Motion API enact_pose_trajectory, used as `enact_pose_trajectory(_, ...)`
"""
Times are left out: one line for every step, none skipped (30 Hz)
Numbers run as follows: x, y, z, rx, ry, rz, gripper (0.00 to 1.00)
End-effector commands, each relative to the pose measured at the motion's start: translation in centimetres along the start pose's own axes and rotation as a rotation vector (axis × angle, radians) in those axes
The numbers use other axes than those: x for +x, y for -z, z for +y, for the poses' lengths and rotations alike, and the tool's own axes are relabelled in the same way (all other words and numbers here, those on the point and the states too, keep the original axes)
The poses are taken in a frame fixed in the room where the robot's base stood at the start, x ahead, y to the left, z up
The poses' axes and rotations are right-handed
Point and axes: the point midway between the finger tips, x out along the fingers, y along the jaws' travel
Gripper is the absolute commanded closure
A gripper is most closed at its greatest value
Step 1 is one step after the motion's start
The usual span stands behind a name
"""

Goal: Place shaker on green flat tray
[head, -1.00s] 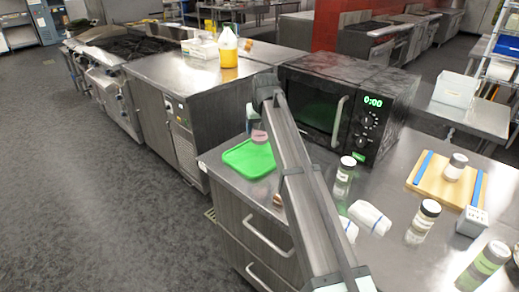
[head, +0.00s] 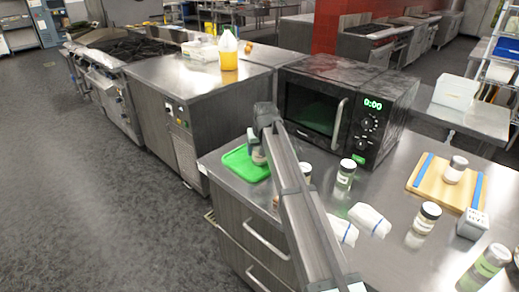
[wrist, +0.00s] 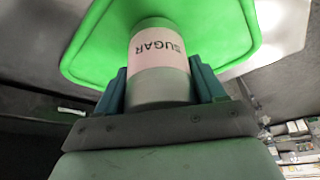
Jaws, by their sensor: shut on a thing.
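A shaker labelled SUGAR (wrist: 160,50), with a pale pink label and a grey-green end, is held between the two fingers of my gripper (wrist: 160,85) in the wrist view. In the head view my gripper (head: 254,143) is over the green flat tray (head: 235,158), with the shaker (head: 259,156) under it at the tray's right part. The tray lies at the counter's left corner beside the microwave. It also fills the space behind the shaker in the wrist view (wrist: 90,50). I cannot tell whether the shaker's base touches the tray.
A black microwave (head: 345,105) stands right behind the tray. Other shakers stand to the right, one (head: 346,172) near the microwave and one (head: 455,169) on a wooden board (head: 430,180). White cloth-like bundles (head: 370,219) lie in the counter's middle. The counter's edge is close to the tray.

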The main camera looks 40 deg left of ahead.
Motion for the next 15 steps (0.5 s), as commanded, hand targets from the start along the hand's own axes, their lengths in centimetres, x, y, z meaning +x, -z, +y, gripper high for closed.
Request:
enact_pose_trajectory(0.09,-0.04,0.00,0.000,0.000,0.000,0.68)
enact_pose_trajectory(0.17,-0.07,0.00,0.000,0.000,0.000,0.68)
enact_pose_trajectory(0.26,-0.11,0.00,0.000,0.000,0.000,0.68)
enact_pose_trajectory(0.24,-0.10,0.00,0.000,0.000,0.000,0.28)
enact_pose_trajectory(0.23,-0.10,0.00,0.000,0.000,0.000,0.25)
enact_pose_trajectory(0.23,-0.09,0.00,0.000,0.000,0.000,0.21)
enact_pose_trajectory(0.23,-0.09,0.00,0.000,0.000,0.000,0.19)
enact_pose_trajectory(0.23,-0.09,0.00,0.000,0.000,0.000,0.16)
enact_pose_trajectory(0.23,-0.09,0.00,0.000,0.000,0.000,0.12)
enact_pose_trajectory(0.23,-0.09,0.00,0.000,0.000,0.000,0.09)
enact_pose_trajectory(0.23,-0.09,0.00,0.000,0.000,0.000,0.06)
enact_pose_trajectory(0.23,-0.09,0.00,0.000,0.000,0.000,0.05)
enact_pose_trajectory(0.23,-0.09,0.00,0.000,0.000,0.000,0.05)
enact_pose_trajectory(0.23,-0.09,0.00,0.000,0.000,0.000,0.05)
enact_pose_trajectory(0.22,-0.09,0.00,0.000,0.000,0.000,0.05)
